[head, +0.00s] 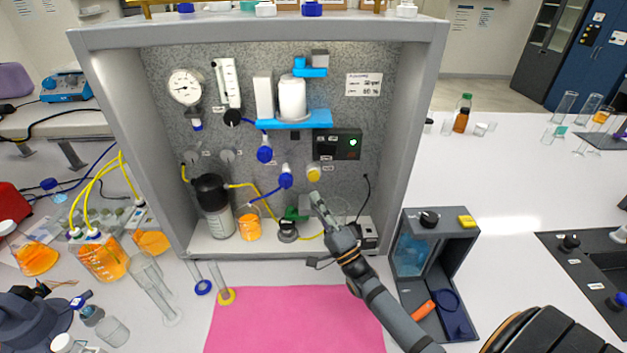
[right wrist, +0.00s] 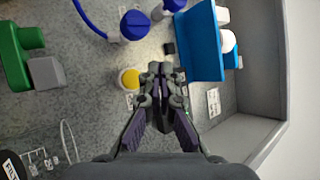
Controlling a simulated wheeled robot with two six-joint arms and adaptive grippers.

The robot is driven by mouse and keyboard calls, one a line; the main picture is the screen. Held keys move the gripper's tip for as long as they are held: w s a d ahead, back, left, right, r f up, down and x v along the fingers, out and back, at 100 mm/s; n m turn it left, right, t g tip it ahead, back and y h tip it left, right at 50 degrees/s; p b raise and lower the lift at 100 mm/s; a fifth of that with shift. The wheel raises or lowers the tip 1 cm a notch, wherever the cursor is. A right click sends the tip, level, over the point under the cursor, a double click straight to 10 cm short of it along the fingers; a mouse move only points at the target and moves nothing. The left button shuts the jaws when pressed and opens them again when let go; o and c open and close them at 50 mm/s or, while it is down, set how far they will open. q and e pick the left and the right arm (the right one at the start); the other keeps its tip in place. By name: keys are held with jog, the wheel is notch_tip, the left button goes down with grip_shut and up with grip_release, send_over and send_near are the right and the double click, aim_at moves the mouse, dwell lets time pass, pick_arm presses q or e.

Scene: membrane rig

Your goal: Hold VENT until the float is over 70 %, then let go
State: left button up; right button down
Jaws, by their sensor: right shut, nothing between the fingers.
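A round yellow button (head: 313,172) sits on the speckled back panel of the grey cabinet. It also shows in the right wrist view (right wrist: 129,78). The label beside it is too small to read, so I cannot confirm that it is VENT. A clear upright tube gauge (head: 228,83) is at the panel's upper left. Its float level is too small to read. My right gripper (head: 318,198) is shut and empty, just below the yellow button in the head view. In the right wrist view its fingertips (right wrist: 161,68) are beside the button, apparently not pressing it. My left gripper is not in view.
Blue valve knobs (head: 285,180) and a blue shelf (head: 295,122) are near the button. A dark box with a green light (head: 338,144) is above it. A black-topped bottle (head: 213,205) stands on the cabinet floor. A pink mat (head: 290,325) lies clear in front.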

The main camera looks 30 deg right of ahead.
aim_at(310, 174)
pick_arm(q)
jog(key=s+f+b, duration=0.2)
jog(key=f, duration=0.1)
pick_arm(e)
jog(key=w, duration=0.1)
jog(key=w+d, duration=0.1)
jog(key=w, duration=0.1)
jog(key=w+d, duration=0.1)
jog(key=shift+w+d, duration=0.15)
jog(key=shift+w, duration=0.2)
pick_arm(q)
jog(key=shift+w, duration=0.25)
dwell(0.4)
jog(key=shift+b, duration=0.3)
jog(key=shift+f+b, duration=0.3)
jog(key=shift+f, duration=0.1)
pick_arm(e)
jog(key=shift+w+d, duration=0.15)
jog(key=shift+w, duration=0.25)
